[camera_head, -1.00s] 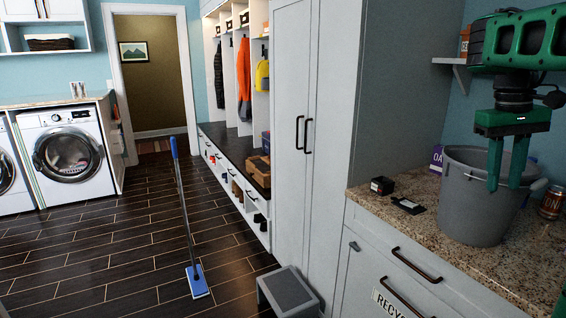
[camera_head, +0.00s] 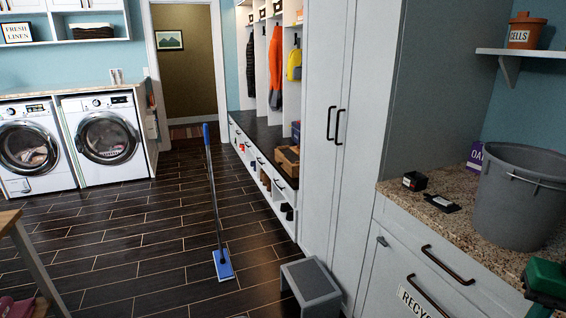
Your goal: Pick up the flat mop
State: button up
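The flat mop stands upright on the dark floor, leaning slightly. Its blue flat head (camera_head: 223,265) lies on the floorboards, with a thin grey pole (camera_head: 214,200) rising to a blue grip (camera_head: 206,134). Nothing covers it, and nothing is seen touching it above the floor. My gripper's fingers do not show.
A grey step stool (camera_head: 311,287) stands right of the mop head, near the tall white cabinet (camera_head: 333,190). A table edge (camera_head: 12,222) shows at left. A grey bucket (camera_head: 518,205) stands on the granite counter (camera_head: 462,222). Floor around the mop is clear.

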aim_at(225, 271)
jog(key=u, duration=0.4)
jog(key=i, duration=1.2)
jog(key=u, duration=0.8)
jog(key=i, duration=1.5)
jog(key=u, duration=0.1)
